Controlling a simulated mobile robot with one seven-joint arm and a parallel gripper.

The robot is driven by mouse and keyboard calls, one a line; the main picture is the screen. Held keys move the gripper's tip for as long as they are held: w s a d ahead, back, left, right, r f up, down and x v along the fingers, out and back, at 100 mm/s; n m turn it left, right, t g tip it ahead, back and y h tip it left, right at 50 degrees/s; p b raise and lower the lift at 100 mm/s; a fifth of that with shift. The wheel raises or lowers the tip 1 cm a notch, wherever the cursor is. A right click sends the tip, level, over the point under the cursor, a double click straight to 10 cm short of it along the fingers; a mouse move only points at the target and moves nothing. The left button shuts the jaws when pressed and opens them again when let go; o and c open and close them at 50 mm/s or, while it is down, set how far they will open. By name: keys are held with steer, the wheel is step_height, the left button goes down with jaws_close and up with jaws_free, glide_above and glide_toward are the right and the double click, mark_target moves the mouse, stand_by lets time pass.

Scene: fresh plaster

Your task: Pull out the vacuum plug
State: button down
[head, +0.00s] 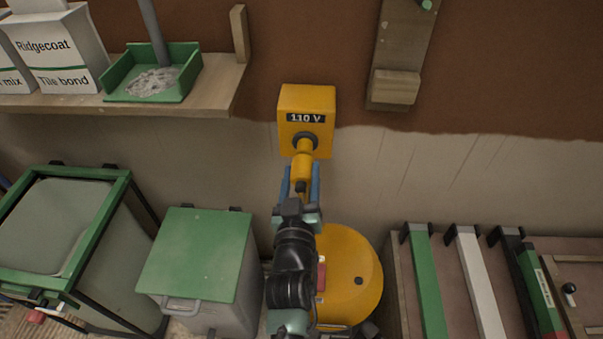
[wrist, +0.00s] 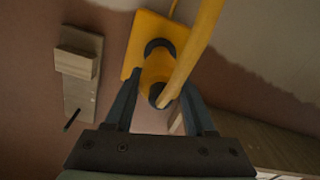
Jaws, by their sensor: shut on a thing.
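The yellow vacuum plug (head: 302,169) points out of the round dark socket in the yellow 110 V box (head: 318,94) on the wall. My gripper (head: 301,178) has a blue finger on each side of the plug and is shut on it. In the wrist view, the plug (wrist: 158,72) lies between my gripper's fingers (wrist: 160,98), its front end at the dark socket ring on the box (wrist: 138,42). A yellow cable (wrist: 200,45) runs from the plug's back end across the view. The yellow vacuum (head: 350,265) stands below, partly behind my arm.
A shelf (head: 215,92) with bags and a green tray (head: 185,88) is at upper left. A green-lidded bin (head: 198,255) stands left of my arm. A wooden bracket (head: 395,88) hangs right of the box. A bench with long tools (head: 463,275) is at lower right.

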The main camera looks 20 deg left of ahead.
steer(key=shift+s, duration=0.25)
steer(key=shift+f, duration=0.15)
steer(key=shift+c, duration=1.2)
jaws_free()
steer(key=shift+w, duration=0.1)
steer(key=s+d+p, duration=0.2)
steer(key=s+p, duration=0.1)
steer(key=s, duration=0.9)
steer(key=shift+s+d+p, duration=0.3)
steer(key=shift+s, duration=0.05)
